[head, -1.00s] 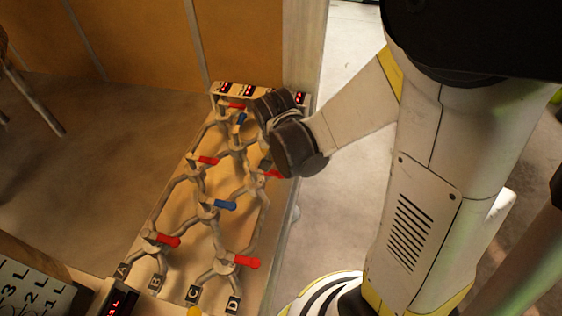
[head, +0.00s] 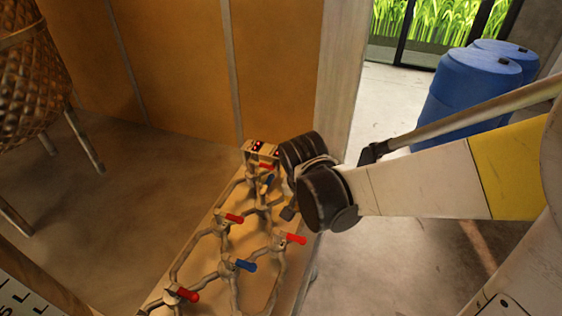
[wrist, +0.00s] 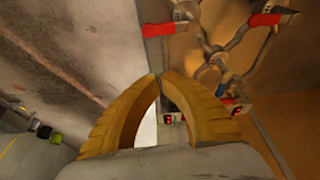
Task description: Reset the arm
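My gripper (wrist: 159,76) shows in the wrist view as two curved yellow fingers. Their tips meet or nearly meet, with nothing between them. In the head view my arm reaches in from the right, and its dark wrist joints hang over the right edge of a wooden pipe panel (head: 251,235). The gripper itself is mostly hidden there. The panel carries grey pipes with red valve handles (head: 235,218) and blue valve handles (head: 246,265). In the wrist view, red handles (wrist: 158,29) lie beyond the fingertips, at the top, apart from them.
Red-lit displays (head: 257,149) sit at the panel's far end, near an orange wall (head: 180,70) and a pale post (head: 341,75). Blue barrels (head: 467,90) stand at the upper right. A wicker chair (head: 35,80) is at the left. Open floor lies left of the panel.

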